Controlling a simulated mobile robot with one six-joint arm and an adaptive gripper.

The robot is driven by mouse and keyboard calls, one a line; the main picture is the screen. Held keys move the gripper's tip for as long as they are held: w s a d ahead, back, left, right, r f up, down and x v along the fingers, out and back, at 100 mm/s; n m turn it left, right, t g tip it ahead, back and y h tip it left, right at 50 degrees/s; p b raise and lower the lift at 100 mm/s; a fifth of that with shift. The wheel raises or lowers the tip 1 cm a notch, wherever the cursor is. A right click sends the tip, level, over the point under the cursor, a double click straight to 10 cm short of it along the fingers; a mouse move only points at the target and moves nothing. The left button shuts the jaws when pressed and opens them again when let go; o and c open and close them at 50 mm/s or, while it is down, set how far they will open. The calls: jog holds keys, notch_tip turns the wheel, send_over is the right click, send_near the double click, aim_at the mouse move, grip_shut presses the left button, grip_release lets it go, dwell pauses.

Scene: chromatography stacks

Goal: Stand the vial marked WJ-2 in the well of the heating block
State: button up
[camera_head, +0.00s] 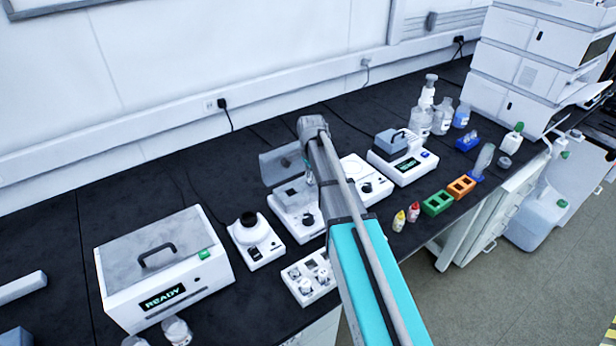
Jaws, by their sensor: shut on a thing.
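My arm reaches over the bench from the lower right. My gripper (309,178) hangs below the arm's far end, mostly hidden behind my arm link. It is shut on a small, pale thing, apparently a vial; no marking can be read. It is over a white device (284,222) with a raised clear lid (279,163), apparently the heating block. The arm hides part of this device and its well, so I cannot tell whether the vial touches it. A white rack (297,290) with several capped vials stands nearer the front edge.
A white box reading READY (210,280) and a small device with a black top (257,243) stand left. Right are another white device (365,180), a lidded display unit (418,173), green (437,203) and orange racks (461,187), and small bottles (399,221).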

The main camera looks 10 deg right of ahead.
jog(key=shift+f+b, duration=0.75)
jog(key=shift+b, duration=0.05)
jog(key=o, duration=1)
jog(key=o, duration=0.4)
jog(key=shift+w, duration=0.1)
jog(key=shift+r, duration=0.15)
jog(key=shift+r+p, duration=3.4)
jog(key=shift+p, duration=0.15)
